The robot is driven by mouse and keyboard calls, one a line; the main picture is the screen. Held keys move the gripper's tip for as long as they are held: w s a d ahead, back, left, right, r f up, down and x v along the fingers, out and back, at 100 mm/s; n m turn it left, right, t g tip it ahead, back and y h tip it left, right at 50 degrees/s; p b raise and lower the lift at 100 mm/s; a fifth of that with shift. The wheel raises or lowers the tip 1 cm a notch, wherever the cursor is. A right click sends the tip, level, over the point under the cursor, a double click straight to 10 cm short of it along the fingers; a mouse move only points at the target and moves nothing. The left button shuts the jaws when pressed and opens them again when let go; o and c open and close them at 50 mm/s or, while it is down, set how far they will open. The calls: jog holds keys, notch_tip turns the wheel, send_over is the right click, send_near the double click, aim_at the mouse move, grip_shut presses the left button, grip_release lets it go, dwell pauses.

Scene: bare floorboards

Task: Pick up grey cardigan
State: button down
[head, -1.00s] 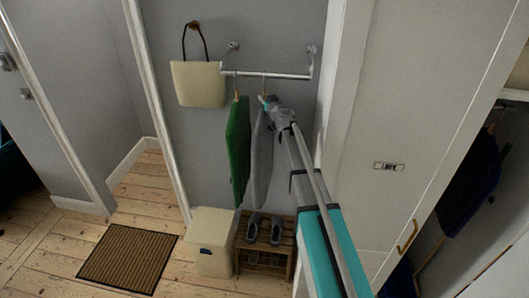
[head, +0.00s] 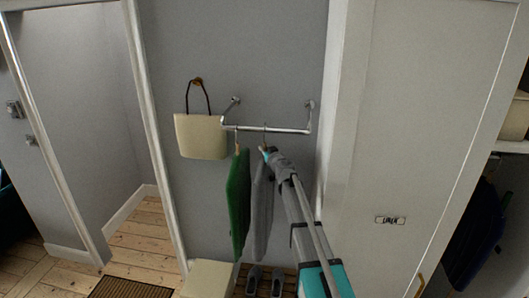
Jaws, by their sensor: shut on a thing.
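The grey cardigan (head: 261,205) hangs from a hanger on the wall rail (head: 268,129), to the right of a green garment (head: 238,205). My gripper (head: 266,151) is at the top of the cardigan, just under the rail, and is shut on it. The hanger hook still shows at the rail above my gripper. My arm comes in from the lower right and covers part of the space right of the cardigan. The fingertips are small and partly hidden.
A cream bag (head: 200,137) hangs on a peg left of the rail. Below are a cream box (head: 208,279) and grey shoes (head: 253,280). A white cupboard door labelled LINEN (head: 430,140) stands close on the right. A doorway opens on the left.

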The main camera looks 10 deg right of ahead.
jog(key=shift+r+p, duration=1.1)
jog(key=shift+r, duration=0.2)
jog(key=shift+s+f, duration=0.15)
jog(key=shift+s, duration=0.3)
jog(key=s+a, duration=0.2)
jog(key=s, duration=0.6)
jog(key=s+a, duration=0.1)
jog(key=s, duration=0.7)
jog(key=shift+s+a, duration=0.35)
jog(key=shift+f, duration=0.1)
